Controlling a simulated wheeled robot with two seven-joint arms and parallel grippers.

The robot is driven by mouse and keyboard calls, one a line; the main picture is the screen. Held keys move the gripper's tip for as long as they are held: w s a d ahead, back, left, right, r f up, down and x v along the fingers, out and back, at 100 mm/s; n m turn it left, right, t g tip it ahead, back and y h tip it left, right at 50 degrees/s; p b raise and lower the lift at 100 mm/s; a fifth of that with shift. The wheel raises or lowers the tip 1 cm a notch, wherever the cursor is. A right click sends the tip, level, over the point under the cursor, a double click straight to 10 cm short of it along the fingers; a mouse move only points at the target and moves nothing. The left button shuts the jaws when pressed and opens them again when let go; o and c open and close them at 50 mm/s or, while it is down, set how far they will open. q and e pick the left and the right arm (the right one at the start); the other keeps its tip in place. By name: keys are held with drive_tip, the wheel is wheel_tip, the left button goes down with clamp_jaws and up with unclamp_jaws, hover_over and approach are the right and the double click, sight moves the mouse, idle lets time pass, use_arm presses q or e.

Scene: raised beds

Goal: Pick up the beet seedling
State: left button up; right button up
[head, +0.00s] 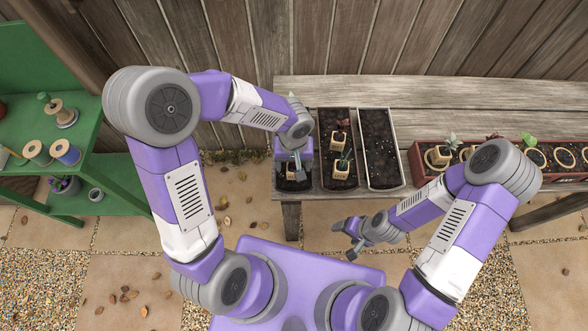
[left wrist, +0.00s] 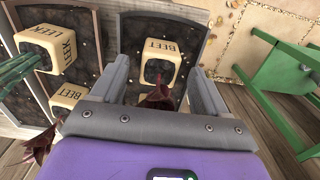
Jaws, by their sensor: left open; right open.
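A cube-shaped tan pot marked BEET (left wrist: 160,47) with dark red leaves (left wrist: 157,97) sits on soil in the left planter box (head: 286,187). In the head view this pot (head: 291,175) is partly hidden by my left gripper (head: 297,161). My left gripper is open above it; in the left wrist view its fingers are on either side of the pot, with no clear contact. A second BEET pot (left wrist: 68,97) with red leaves and a LEEK pot (left wrist: 47,42) stand in the middle box (head: 325,120). My right gripper (head: 352,241) is open and empty in front of the bench.
The right planter box (head: 379,138) holds only soil. A red tray (head: 413,165) with several potted plants stands to the right on the wooden bench (head: 450,95). A green shelf (head: 88,135) with spools stands at the left.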

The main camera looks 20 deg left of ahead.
sight(294, 166)
use_arm(q)
wheel_tip(294, 166, down, 3)
drive_tip(key=shift+f+b, duration=0.1)
drive_tip(key=shift+b, duration=0.2)
drive_tip(key=shift+c, duration=0.4)
drive_tip(key=c, duration=1)
